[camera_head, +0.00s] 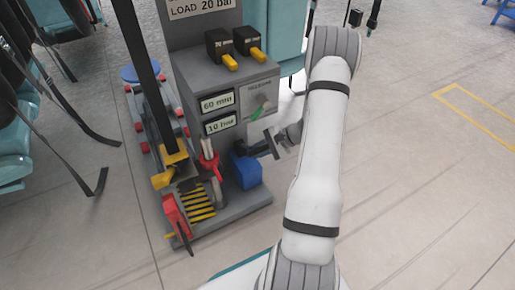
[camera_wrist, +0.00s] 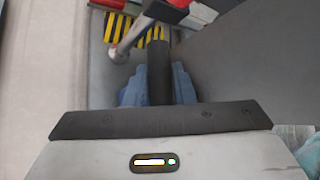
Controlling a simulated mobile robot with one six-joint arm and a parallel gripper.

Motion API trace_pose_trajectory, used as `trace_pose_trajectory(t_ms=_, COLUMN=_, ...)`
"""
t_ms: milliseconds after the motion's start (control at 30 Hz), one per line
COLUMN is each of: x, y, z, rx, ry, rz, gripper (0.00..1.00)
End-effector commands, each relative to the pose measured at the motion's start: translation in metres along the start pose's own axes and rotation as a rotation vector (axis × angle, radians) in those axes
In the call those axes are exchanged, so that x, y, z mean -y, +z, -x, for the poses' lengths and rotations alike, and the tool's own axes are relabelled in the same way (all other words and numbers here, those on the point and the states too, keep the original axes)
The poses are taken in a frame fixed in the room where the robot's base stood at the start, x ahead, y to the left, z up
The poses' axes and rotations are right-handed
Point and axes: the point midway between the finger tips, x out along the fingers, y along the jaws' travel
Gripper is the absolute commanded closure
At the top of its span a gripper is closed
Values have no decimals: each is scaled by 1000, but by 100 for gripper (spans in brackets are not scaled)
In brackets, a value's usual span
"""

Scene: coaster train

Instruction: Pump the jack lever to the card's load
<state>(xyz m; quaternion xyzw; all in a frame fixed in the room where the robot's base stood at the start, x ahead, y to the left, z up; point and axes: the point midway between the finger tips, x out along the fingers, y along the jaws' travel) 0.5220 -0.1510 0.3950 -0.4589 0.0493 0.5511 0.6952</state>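The load card (camera_head: 203,7) at the top of the grey machine reads LOAD 20 bar. Two plates read 60 mm (camera_head: 217,101) and 10 bar (camera_head: 220,123). A dial with a green sector (camera_head: 257,110) sits to their right. My gripper (camera_head: 252,151) is just above a blue block (camera_head: 246,173) at the machine's foot. I cannot clearly pick out the jack lever; a grey rod with a rounded end (camera_wrist: 119,56) lies left of the fingers.
Two black boxes with yellow handles (camera_head: 243,52) top the machine. A red upright part (camera_head: 209,158), yellow-black stripes (camera_head: 200,205) and a red lever-like part (camera_head: 176,217) stand left of the blue block. Teal seats (camera_head: 14,140) are far left.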

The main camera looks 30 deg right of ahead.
Motion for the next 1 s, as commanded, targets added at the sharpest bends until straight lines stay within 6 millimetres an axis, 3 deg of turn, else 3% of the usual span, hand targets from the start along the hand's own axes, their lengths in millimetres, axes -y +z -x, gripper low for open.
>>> trace_pose_trajectory(t_ms=233, x=1, y=0, z=0, rx=-1, ry=-1, rz=1, gripper=57)
trace_pose_trajectory(t_ms=533, x=2, y=0, z=5, rx=-1, ry=-2, rz=1, gripper=57)
trace_pose_trajectory(t_ms=1000, x=2, y=0, z=74, rx=-2, ry=-3, rz=0, gripper=57)
